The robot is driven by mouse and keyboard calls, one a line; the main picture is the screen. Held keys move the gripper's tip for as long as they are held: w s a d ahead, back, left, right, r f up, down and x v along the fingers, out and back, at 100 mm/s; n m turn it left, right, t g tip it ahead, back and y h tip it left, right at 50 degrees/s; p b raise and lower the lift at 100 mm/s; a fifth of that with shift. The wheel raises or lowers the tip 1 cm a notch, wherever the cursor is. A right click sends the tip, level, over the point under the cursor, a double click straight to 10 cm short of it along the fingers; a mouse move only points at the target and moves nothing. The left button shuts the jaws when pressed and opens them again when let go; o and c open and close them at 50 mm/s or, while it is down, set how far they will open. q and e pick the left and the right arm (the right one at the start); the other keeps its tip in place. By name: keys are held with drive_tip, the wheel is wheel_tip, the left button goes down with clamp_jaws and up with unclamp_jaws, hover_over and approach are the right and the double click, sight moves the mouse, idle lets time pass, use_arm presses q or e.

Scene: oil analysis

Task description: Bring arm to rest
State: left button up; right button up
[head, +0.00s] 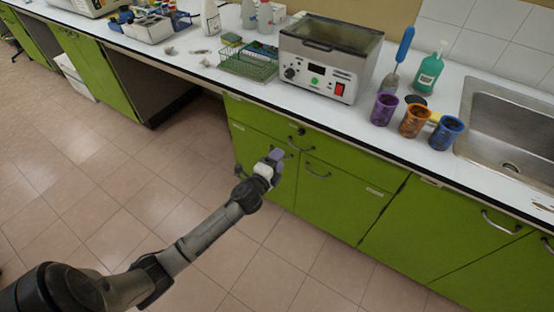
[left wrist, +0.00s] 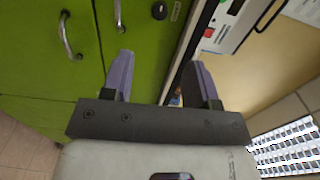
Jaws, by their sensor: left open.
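My left gripper (head: 277,156) is held out in front of the green cabinet doors, below the counter edge in the head view. Its two purple fingers also show in the left wrist view (left wrist: 160,80), spread apart with nothing between them. My left arm reaches in from the lower left of the head view. My right gripper is in neither view.
The white counter (head: 300,103) holds a water bath (head: 325,60), purple (head: 384,109), orange (head: 414,120) and blue (head: 446,132) cups, and a green bottle (head: 428,72). A sink (head: 515,120) is at right. The tiled floor (head: 120,190) is clear at left.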

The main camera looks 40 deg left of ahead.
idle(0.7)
use_arm(q)
drive_tip(key=s+a+f+n+g+y, duration=0.1)
drive_tip(key=s+a+n+g+y, duration=0.4)
drive_tip(key=n, duration=0.6)
drive_tip(key=s+d+r+n+g+h+p, duration=0.1)
drive_tip(key=s+d+r+g+h+p, duration=0.2)
drive_tip(key=s+d, duration=0.6)
drive_tip(key=s+d+r+n+g+h+p, duration=0.1)
drive_tip(key=s+d+g+h+p, duration=0.15)
drive_tip(key=s+d+h, duration=0.55)
drive_tip(key=s+d+g+y+p, duration=0.25)
drive_tip(key=s+d+p, duration=0.3)
drive_tip(key=s, duration=0.55)
wheel_tip(320, 180, up, 37)
drive_tip(key=g+p, duration=0.1)
drive_tip(key=p, duration=3.6)
drive_tip(key=shift+s+d+r, duration=0.2)
drive_tip(key=shift+s+d, duration=0.05)
drive_tip(key=shift+d, duration=0.05)
